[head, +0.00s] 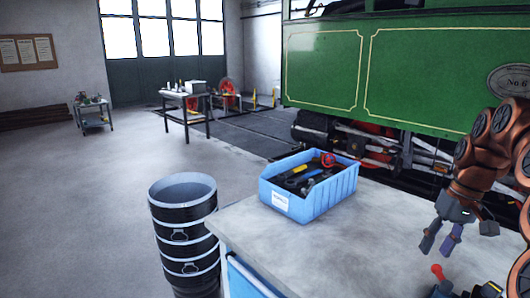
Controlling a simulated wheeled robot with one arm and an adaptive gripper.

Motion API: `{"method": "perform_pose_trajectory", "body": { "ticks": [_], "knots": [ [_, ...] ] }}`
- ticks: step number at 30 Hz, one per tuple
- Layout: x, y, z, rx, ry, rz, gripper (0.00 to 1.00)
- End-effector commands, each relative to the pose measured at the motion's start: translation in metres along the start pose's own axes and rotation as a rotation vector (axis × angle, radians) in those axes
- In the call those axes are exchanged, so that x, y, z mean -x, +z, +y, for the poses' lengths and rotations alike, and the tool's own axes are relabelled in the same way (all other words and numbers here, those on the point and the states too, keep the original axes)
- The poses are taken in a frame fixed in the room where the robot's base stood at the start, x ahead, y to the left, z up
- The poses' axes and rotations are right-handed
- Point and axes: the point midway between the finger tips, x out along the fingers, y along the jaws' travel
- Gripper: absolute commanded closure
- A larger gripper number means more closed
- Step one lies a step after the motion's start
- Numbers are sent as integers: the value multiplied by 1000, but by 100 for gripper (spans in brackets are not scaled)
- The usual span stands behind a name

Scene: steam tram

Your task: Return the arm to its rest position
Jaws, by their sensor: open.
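My copper-coloured arm (487,150) comes in at the right edge and is bent, with part of it cut off by the frame. My gripper (440,240) hangs over the right side of the grey workbench (350,240), fingers pointing down. Its two dark fingers are apart, with nothing seen between them. Just below the fingers in the picture, a small red-topped object (437,271) shows near the bottom edge. I cannot tell how far below it is.
A blue bin (313,203) holding tools and a red valve wheel (328,160) stands on the workbench. Stacked dark buckets (182,230) stand at its left. The green tram (400,75) is behind. Open floor (110,180) lies left, with a small table (187,118) farther back.

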Motion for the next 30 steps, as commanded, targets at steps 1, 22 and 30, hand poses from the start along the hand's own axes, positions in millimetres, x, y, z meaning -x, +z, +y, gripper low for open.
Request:
{"method": "perform_pose_trajectory", "body": {
  "ticks": [1,22,30],
  "knots": [
    [6,7,-19,24,5,-7,58],
    [-25,161,-172,138,113,-111,58],
    [-50,238,-183,93,162,-143,58]
  ]
}}
